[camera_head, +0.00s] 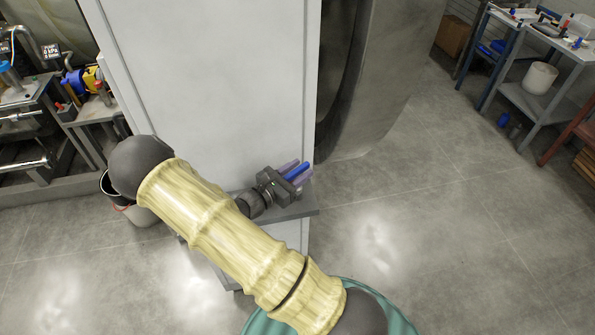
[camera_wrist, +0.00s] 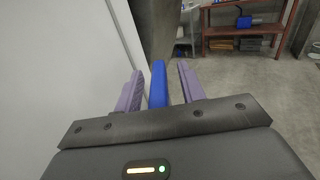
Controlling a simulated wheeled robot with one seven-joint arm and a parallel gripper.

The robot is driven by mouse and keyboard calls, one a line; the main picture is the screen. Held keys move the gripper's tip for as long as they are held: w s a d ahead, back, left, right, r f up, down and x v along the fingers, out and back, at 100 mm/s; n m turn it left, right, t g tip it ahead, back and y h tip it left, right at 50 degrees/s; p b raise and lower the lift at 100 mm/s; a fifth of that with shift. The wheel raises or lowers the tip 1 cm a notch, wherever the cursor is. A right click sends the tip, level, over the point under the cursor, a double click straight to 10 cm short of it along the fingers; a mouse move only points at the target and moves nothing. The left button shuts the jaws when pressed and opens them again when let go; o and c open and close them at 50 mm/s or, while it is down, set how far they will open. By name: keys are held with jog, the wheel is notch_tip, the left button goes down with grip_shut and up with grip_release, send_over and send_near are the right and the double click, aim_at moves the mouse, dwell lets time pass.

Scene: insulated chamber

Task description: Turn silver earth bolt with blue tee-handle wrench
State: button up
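My gripper (camera_head: 297,171) is at the side of the pale cabinet, over a small grey ledge. Its two purple fingers stand apart in the wrist view (camera_wrist: 160,86). A blue bar (camera_wrist: 158,84), which looks like part of the blue tee-handle wrench, lies between them. It also shows between the fingers in the head view (camera_head: 295,172). A narrow gap shows between the bar and the fingers, clearest on the right, so the gripper looks open around it. The rest of the wrench is hidden. I cannot make out the silver earth bolt in either view.
The pale cabinet (camera_head: 210,75) stands close on the left of the gripper. The grey ledge (camera_head: 300,211) is below it. A large grey curved body (camera_head: 375,75) stands behind. Benches (camera_head: 545,65) are at the far right.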

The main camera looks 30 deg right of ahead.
jog(key=shift+a, duration=0.1)
jog(key=b+v, duration=0.3)
jog(key=v, duration=1.4)
jog(key=shift+a, duration=0.1)
jog(key=shift+c, duration=1.3)
